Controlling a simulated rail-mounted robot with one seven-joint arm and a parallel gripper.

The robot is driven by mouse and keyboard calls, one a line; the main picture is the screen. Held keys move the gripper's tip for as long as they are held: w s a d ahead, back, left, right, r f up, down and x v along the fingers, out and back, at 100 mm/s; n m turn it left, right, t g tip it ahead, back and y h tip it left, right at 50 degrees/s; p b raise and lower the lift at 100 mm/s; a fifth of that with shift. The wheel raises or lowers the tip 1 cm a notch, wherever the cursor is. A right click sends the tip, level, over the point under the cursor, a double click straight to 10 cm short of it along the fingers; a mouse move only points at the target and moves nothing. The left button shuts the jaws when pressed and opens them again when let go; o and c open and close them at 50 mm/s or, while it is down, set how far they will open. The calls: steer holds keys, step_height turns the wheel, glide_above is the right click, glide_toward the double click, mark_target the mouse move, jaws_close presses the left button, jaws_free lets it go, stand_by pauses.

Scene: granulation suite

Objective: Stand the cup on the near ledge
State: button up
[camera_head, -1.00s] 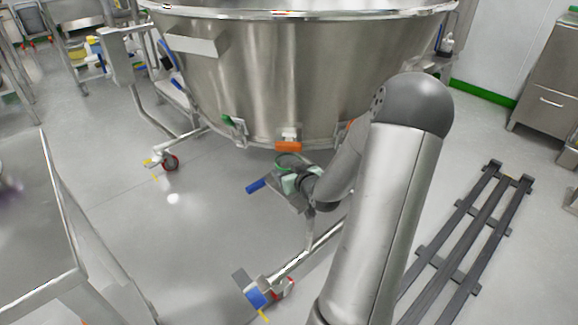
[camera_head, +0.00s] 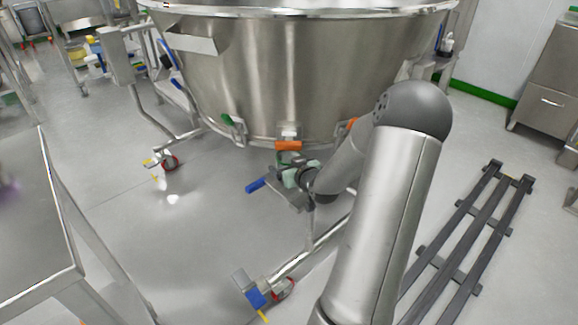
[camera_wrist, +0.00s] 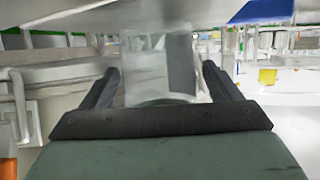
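The cup (camera_wrist: 158,75) is clear and see-through, and shows in the wrist view between the two dark fingers of my gripper (camera_wrist: 160,80). The fingers lie close along both of its sides and appear shut on it; the exact contact is hard to see. In the head view my gripper (camera_head: 290,178) is small and partly hidden behind my arm, low in front of the big steel bowl. I cannot make out the cup there. Which surface is the near ledge is not clear from these frames.
The large steel bowl (camera_head: 290,70) stands on a wheeled frame (camera_head: 320,240) with a blue-marked caster (camera_head: 256,298). A steel table (camera_head: 40,230) is at the left, with a blurred purple patch at its edge. A dark slatted rack (camera_head: 470,235) lies on the floor at the right.

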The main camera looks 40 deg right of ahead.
steer(key=shift+r, duration=0.25)
steer(key=p+v, duration=0.4)
steer(key=v, duration=0.7)
steer(key=shift+s+a+r, duration=0.1)
steer(key=shift+s, duration=0.25)
steer(key=a+n+g, duration=0.2)
steer(key=a+g, duration=0.5)
steer(key=a, duration=0.3)
steer(key=s+a+r+g+y, duration=0.1)
steer(key=s+a+r+g, duration=0.1)
steer(key=s+a, duration=0.6)
steer(key=s+a+r+g+y, duration=0.2)
steer(key=s+a+g, duration=0.3)
steer(key=a, duration=0.6)
steer(key=s+r, duration=0.1)
steer(key=s, duration=0.1)
steer(key=shift+s+a+n, duration=0.3)
steer(key=shift+s, duration=0.1)
